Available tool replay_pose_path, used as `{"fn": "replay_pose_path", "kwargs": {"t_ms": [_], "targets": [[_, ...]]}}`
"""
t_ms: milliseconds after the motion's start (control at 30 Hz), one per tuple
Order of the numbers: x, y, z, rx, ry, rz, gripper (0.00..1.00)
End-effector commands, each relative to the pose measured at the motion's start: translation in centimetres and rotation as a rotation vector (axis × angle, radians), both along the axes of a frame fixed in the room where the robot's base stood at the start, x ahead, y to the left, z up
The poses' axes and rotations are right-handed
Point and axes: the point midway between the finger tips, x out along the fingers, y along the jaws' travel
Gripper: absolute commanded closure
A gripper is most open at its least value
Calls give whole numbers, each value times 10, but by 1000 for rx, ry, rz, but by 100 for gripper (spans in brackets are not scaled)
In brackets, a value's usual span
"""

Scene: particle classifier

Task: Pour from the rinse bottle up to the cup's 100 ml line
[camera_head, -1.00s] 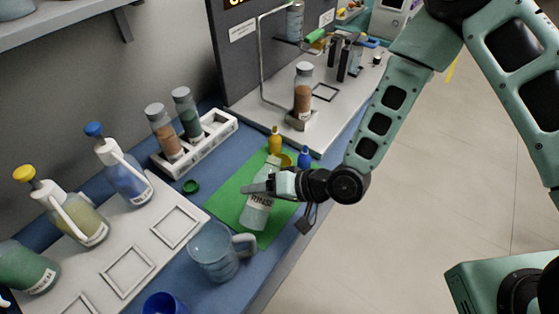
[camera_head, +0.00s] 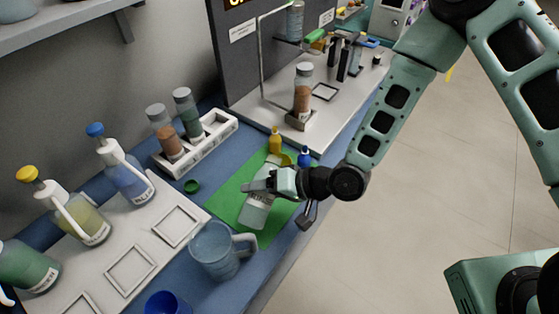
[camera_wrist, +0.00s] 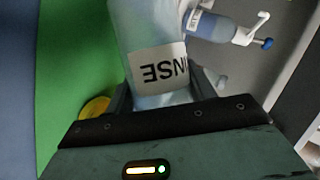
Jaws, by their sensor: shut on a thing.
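The rinse bottle (camera_head: 256,208) is a pale, see-through bottle with a white label, over the green mat (camera_head: 228,197). My gripper (camera_head: 268,184) is shut on it from the right. In the wrist view the bottle (camera_wrist: 150,40) sits between the fingers, its label showing "NSE" upside down. The bottle looks slightly tilted; I cannot tell whether its base touches the mat. The cup (camera_head: 216,252) is a clear blue-tinted mug with a handle on its right, standing in front of the mat, apart from the bottle. Its 100 ml line is too small to make out.
Bottles with yellow (camera_head: 25,174) and blue (camera_head: 95,130) tops stand on the white tray (camera_head: 165,232) at left. A white rack (camera_head: 215,128) holds two vials behind. A green cap (camera_head: 191,186) lies beside the mat. A blue cup (camera_head: 165,303) is at the front edge.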

Motion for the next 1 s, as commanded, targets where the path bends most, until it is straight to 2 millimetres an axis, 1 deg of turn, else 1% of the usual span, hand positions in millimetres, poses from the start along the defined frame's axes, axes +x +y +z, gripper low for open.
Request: {"fn": "replay_pose_path", "kwargs": {"t_ms": [1000], "targets": [[-2,1,8,38,75,-1,80]]}}
